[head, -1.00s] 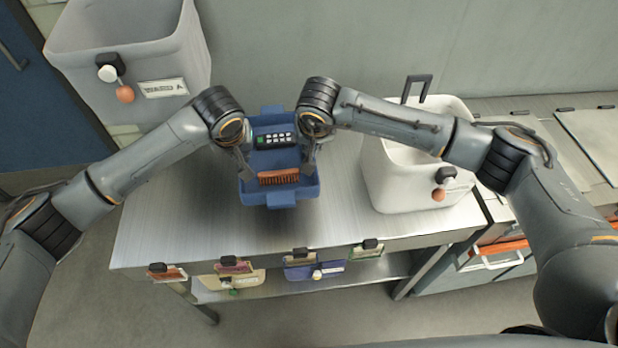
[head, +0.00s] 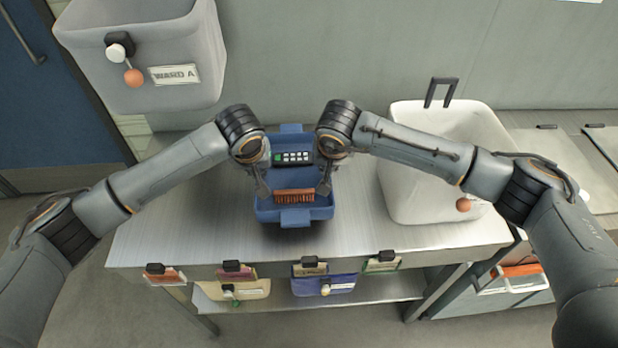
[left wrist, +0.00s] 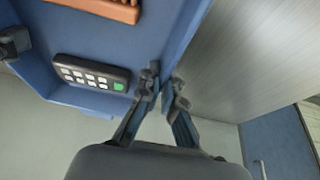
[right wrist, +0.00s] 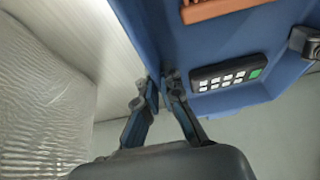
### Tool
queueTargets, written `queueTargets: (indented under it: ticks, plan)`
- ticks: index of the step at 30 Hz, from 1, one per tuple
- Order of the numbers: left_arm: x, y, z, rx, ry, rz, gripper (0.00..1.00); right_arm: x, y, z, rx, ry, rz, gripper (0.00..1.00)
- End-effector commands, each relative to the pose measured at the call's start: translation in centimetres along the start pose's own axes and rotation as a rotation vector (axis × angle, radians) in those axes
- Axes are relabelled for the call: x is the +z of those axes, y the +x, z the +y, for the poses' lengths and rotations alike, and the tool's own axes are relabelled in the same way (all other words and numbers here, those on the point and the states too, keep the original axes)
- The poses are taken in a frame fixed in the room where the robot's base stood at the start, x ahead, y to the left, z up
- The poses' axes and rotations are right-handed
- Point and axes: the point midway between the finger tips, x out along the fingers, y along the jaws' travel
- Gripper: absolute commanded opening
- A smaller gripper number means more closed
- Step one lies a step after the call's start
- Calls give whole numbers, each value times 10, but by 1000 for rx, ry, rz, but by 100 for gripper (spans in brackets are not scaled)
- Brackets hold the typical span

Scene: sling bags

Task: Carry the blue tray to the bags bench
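The blue tray (head: 293,216) is over the metal bench, level, in the middle of the head view. It holds a brown brush (head: 295,197) near its front and a dark keypad-like device (head: 293,158) with pale buttons and one green one. My left gripper (head: 262,188) is shut on the tray's left wall; its fingers (left wrist: 165,88) pinch the rim in the left wrist view. My right gripper (head: 325,188) is shut on the right wall; its fingers (right wrist: 160,85) pinch that rim. I cannot tell how far the tray is above the bench.
The metal bench (head: 190,225) has clear top on both sides of the tray. A grey bin marked WARD A (head: 150,75) is at upper left. Several tags hang along the front edge, with bags (head: 325,285) on the shelf below.

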Motion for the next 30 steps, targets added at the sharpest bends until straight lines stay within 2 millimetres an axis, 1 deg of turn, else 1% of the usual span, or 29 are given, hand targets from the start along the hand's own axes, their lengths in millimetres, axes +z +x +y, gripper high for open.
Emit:
queueTargets:
  ticks: [1,8,29,30]
  plan:
    - [0,2,-4,-9,-3,0,0,0,2,4,9,4,0,0]
    - [3,10,-4,-9,-3,0,0,3,10,4,9,4,0,0]
    - [19,49,-4,-9,-3,0,0,19,49,4,9,4,0,0]
    - [18,45,-4,-9,-3,0,13,18,45,4,9,4,0,13]
